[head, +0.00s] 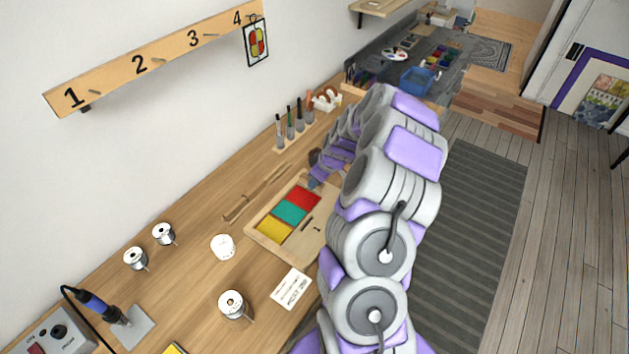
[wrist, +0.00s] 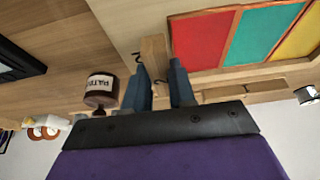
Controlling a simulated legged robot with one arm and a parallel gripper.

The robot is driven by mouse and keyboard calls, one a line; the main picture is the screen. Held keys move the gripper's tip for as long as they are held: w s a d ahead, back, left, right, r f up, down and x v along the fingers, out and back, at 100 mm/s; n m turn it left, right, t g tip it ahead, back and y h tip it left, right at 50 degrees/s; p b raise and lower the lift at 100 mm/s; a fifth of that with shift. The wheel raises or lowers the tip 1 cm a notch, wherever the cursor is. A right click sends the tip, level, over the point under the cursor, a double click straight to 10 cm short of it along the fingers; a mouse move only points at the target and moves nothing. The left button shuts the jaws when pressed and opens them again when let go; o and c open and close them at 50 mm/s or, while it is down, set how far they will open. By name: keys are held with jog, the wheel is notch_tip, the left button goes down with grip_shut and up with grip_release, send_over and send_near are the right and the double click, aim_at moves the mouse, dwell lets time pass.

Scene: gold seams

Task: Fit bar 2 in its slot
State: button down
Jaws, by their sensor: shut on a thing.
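My gripper (wrist: 158,86) points down at the right end of the wooden tray (head: 262,236), beside the red panel. Its two dark fingers are closed on a short pale wooden bar (wrist: 153,50) in the wrist view. I take it for bar 2, though no number on it can be read. The tray holds a red panel (head: 303,199), a teal panel (head: 289,212) and a yellow panel (head: 273,229). In the head view my arm covers the tray's right side and the held bar. I cannot tell whether the bar touches the tray or its slot.
A dark labelled bottle (wrist: 101,88) stands close beside the fingers. Thin wooden strips (head: 255,195) lie behind the tray. A tool rack (head: 295,132) stands behind.

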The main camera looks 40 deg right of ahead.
jog(key=shift+d, duration=0.3)
jog(key=shift+a+f, duration=0.15)
jog(key=shift+a, duration=0.15)
jog(key=shift+d+f, duration=0.1)
jog(key=shift+f, duration=0.1)
jog(key=shift+a+b, duration=0.2)
jog(key=shift+b, duration=0.15)
dwell(0.4)
jog(key=shift+f+b, duration=0.5)
jog(key=shift+f, duration=0.05)
dwell(0.7)
jog(key=shift+a, duration=0.1)
jog(key=shift+c, duration=1.9)
grip_release()
jog(key=shift+r, duration=0.1)
jog(key=shift+r+p, duration=0.75)
jog(key=shift+r, duration=2.7)
